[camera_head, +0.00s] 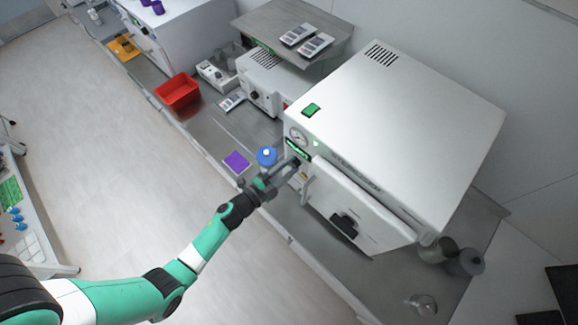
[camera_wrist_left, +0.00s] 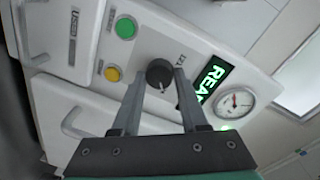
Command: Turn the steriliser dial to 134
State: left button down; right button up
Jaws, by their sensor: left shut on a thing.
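The steriliser (camera_head: 420,110) is a large white box on the bench, with its door (camera_head: 355,205) at the front. In the left wrist view its dial (camera_wrist_left: 159,74) is a round black knob with a light pointer mark, beside the green lit display (camera_wrist_left: 208,82). My left gripper (camera_wrist_left: 166,80) is shut on the dial, one finger on each side of it. In the head view the left gripper (camera_head: 296,162) is at the steriliser's front panel and hides the dial. The dial's scale figures are too small to read. My right gripper is not in view.
A round gauge (camera_wrist_left: 235,102), a green button (camera_wrist_left: 125,28) and a yellow button (camera_wrist_left: 113,74) are near the dial. A blue-capped bottle (camera_head: 267,156) and a purple block (camera_head: 236,162) stand close to my left gripper. A red bin (camera_head: 178,92) is farther left.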

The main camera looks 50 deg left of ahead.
pick_arm(q)
jog(key=shift+c, duration=2.2)
grip_release()
jog(key=shift+s, duration=0.1)
jog(key=shift+s, duration=0.3)
jog(key=s+p, duration=0.2)
jog(key=s, duration=0.9)
jog(key=shift+d+r, duration=0.15)
jog(key=shift+r, duration=0.15)
jog(key=shift+w, duration=0.1)
